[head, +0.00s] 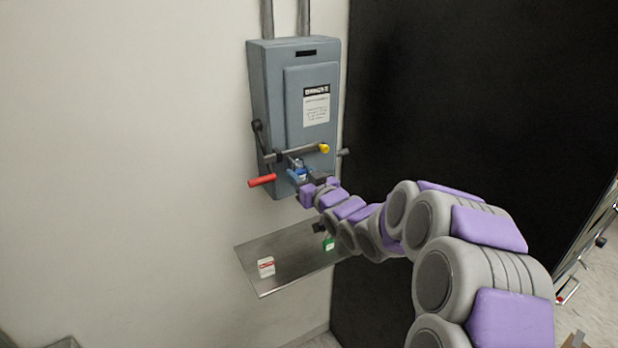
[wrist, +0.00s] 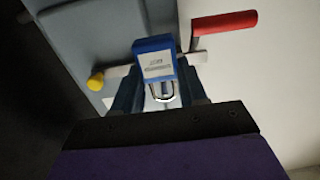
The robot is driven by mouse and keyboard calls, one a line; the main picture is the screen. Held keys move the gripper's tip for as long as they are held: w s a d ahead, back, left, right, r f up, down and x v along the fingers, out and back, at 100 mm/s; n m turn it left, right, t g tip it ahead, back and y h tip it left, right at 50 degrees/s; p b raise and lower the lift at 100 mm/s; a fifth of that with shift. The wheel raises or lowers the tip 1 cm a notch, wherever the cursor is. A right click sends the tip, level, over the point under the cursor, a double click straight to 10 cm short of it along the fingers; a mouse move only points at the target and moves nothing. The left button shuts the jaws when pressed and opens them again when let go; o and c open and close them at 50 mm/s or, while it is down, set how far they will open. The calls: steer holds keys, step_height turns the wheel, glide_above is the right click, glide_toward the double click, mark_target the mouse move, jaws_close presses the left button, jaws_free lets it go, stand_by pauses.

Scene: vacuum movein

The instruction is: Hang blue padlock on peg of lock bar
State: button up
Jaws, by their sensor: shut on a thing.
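The blue padlock (head: 299,174) is in front of the lower part of the grey box in the head view. In the wrist view the blue padlock (wrist: 153,52) shows its body between my fingers, with a metal loop below it in the picture. My gripper (head: 305,180) is shut on the padlock; it also shows in the wrist view (wrist: 160,85). The lock bar (head: 298,153) crosses the box front just above the padlock, ending in a yellow knob (head: 324,148). I cannot tell whether the padlock touches the bar or its peg.
The grey electrical box (head: 268,90) is on the wall. A red handle (head: 262,181) sticks out at its lower left. A metal shelf (head: 290,268) below carries a red-and-white item (head: 266,267) and a green item (head: 329,243). A black panel (head: 440,90) is at right.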

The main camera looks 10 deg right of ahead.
steer(key=shift+w+a+f, duration=0.25)
steer(key=shift+w+a, duration=0.4)
steer(key=shift+w, duration=0.05)
steer(key=shift+w+d+f, duration=0.25)
steer(key=shift+d+f, duration=0.1)
steer(key=shift+d, duration=0.15)
steer(key=shift+a, duration=0.1)
steer(key=shift+a, duration=0.3)
steer(key=shift+d, duration=0.1)
steer(key=o, duration=1.2)
steer(key=shift+d, duration=0.1)
